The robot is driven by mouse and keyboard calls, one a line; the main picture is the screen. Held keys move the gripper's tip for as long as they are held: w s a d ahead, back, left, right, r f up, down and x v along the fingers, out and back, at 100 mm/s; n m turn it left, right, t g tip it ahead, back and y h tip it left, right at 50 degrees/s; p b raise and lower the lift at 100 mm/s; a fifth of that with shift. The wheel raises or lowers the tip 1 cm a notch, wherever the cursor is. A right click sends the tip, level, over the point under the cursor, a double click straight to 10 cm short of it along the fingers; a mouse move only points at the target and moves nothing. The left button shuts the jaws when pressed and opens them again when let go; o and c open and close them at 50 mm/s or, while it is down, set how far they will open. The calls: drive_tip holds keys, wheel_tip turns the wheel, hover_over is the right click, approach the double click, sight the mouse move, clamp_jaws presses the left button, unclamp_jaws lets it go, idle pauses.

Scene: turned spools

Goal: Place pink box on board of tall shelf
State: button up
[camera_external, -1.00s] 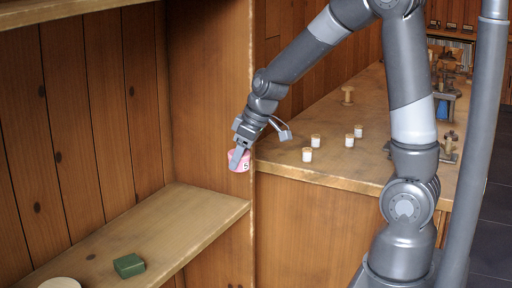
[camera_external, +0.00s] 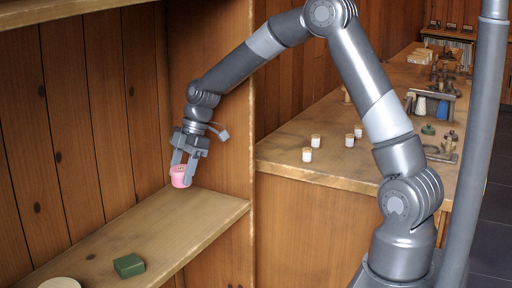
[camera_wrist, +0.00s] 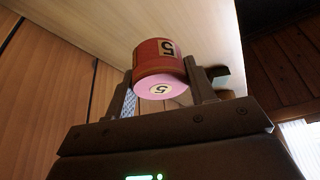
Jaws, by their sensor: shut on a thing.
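The pink box (camera_external: 180,176) is a small round pink tub. My gripper (camera_external: 183,168) is shut on it, above the right part of the shelf board (camera_external: 205,207). The external view does not show clearly whether the tub touches the board. In the wrist view the pink box (camera_wrist: 158,62) sits between the two fingers of my gripper (camera_wrist: 165,88); it has a pink end face and a "5" label on its end and side. The tall shelf (camera_external: 95,115) has brown plank walls.
A green box (camera_external: 129,265) and a round pale item (camera_external: 60,283) are at the board's near left. The shelf's right side wall (camera_external: 232,100) stands close to my gripper. Several small white-sided jars stand on the workbench (camera_external: 330,165) to the right.

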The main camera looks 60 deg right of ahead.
drive_tip(key=shift+w+d+r+n+g, duration=0.15)
drive_tip(key=shift+n+g, duration=0.25)
drive_tip(key=shift+n, duration=0.6)
wheel_tip(320, 180, down, 10)
drive_tip(key=o, duration=1)
drive_tip(key=shift+c, duration=0.2)
